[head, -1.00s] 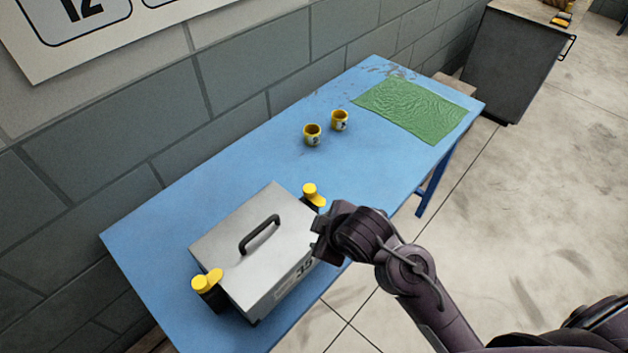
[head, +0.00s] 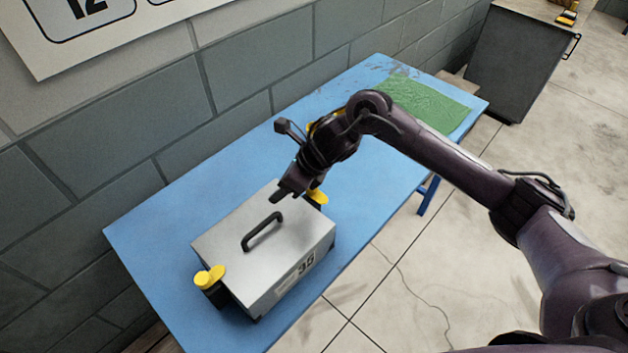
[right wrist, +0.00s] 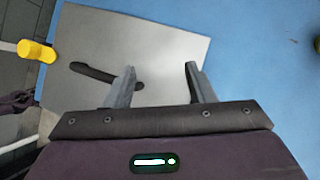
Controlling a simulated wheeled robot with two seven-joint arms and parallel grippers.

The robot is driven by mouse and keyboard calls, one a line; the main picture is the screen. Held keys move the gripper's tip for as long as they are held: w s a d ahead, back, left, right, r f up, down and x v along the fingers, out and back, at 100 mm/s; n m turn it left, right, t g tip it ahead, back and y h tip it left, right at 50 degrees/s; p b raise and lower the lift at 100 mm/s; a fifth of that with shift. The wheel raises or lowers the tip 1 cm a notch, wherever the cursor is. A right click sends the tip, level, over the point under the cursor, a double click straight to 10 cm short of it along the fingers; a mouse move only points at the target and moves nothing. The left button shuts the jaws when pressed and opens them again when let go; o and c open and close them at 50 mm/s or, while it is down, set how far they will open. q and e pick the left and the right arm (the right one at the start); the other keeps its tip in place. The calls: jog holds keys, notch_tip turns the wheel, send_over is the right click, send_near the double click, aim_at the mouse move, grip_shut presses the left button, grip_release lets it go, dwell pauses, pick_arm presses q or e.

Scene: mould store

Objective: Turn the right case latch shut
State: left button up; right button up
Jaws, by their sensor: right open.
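The grey case (head: 235,225) with a black handle (head: 262,232) stands on the blue table. The right case latch (head: 319,197) is yellow and sits at the case's far right end; my gripper partly hides it, so its turn angle is unclear. The other yellow latch (head: 209,277) is at the near left end and also shows in the right wrist view (right wrist: 35,52). My right gripper (head: 281,193) is open and empty above the case's far end, just left of the right latch. In the right wrist view its fingers (right wrist: 160,75) are apart over the case top (right wrist: 170,40). My left gripper is out of view.
A green mat (head: 440,105) lies at the table's far end. My right arm hides the yellow cups almost fully. A grey block wall (head: 140,120) runs along the table's back. A dark cabinet (head: 520,70) stands beyond it. Blue table surface is free left of my gripper.

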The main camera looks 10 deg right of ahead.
aim_at(317, 193)
jog(key=w+d+r+n+g+h, duration=0.1)
jog(key=d+r+n+g+h, duration=0.3)
jog(key=d, duration=0.6)
jog(key=a+f, duration=0.1)
jog(key=f, duration=0.1)
jog(key=f+t+y+p, duration=0.1)
jog(key=f, duration=0.1)
jog(key=w+a+f+n+y, duration=0.1)
jog(key=f, duration=0.1)
jog(key=shift+a+f+t+p, duration=0.3)
jog(key=shift+f+t+p, duration=0.05)
jog(key=shift+t, duration=0.05)
jog(key=shift+a+f, duration=0.1)
jog(key=shift+f, duration=0.4)
jog(key=shift+c, duration=0.3)
jog(key=c, duration=0.9)
